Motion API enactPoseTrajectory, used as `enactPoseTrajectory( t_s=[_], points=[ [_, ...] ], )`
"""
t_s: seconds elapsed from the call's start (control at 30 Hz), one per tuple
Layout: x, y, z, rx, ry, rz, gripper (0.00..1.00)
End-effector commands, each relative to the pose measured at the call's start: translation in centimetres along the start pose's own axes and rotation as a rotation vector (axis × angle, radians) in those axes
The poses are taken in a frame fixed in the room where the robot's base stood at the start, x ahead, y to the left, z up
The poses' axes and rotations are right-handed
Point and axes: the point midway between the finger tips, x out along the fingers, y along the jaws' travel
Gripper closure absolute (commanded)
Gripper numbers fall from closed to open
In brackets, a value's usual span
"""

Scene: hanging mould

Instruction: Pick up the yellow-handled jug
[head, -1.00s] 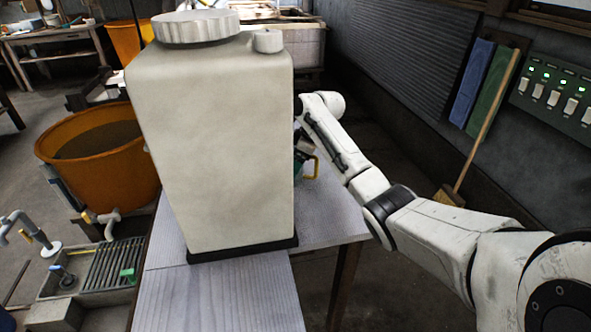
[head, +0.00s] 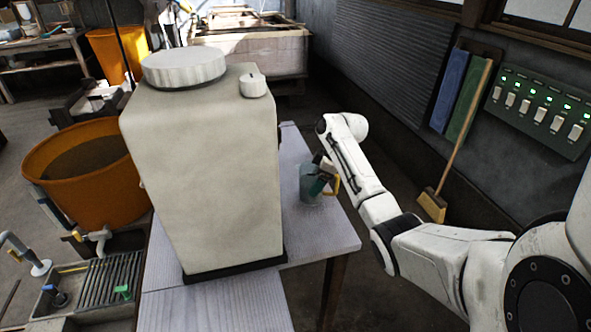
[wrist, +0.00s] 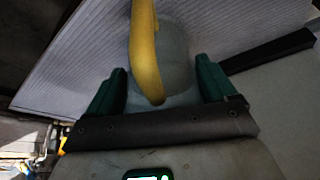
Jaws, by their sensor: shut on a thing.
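The yellow-handled jug (head: 309,187) is a grey-blue vessel over the right side of the table, just right of the large white container. Its yellow handle (head: 334,187) faces right. My gripper (head: 321,176) is at the jug, with dark green fingers. In the wrist view, the fingers of my gripper (wrist: 160,72) sit on either side of the jug's grey body (wrist: 180,65), shut on it, and the yellow handle (wrist: 145,50) stands between them. The exact contact is partly hidden, and I cannot tell whether the jug's base touches the table.
The large white container (head: 205,170) stands close left of the jug on a dark base. The pale table (head: 215,305) has bare room at the front and right. An orange tub (head: 85,205) is at left. A broom (head: 462,135) leans on the right wall.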

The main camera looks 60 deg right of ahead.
Motion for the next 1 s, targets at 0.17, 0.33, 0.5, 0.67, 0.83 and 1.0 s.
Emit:
enactPoseTrajectory(
  t_s=[0.17, 0.33, 0.5, 0.67, 0.83, 1.0],
  points=[
    [-2.4, 0.1, 4.6, 0.006, 0.002, 0.002, 0.68],
    [-4.1, 0.0, 8.9, 0.004, 0.001, 0.002, 0.68],
    [-5.6, 0.1, 13.0, 0.004, 0.001, 0.003, 0.68],
    [-6.8, 0.1, 16.2, 0.003, 0.001, 0.003, 0.68],
    [-7.7, 0.1, 18.4, 0.000, 0.000, 0.002, 0.68],
    [-8.1, 0.1, 19.4, -0.001, 0.001, 0.002, 0.68]
  ],
)
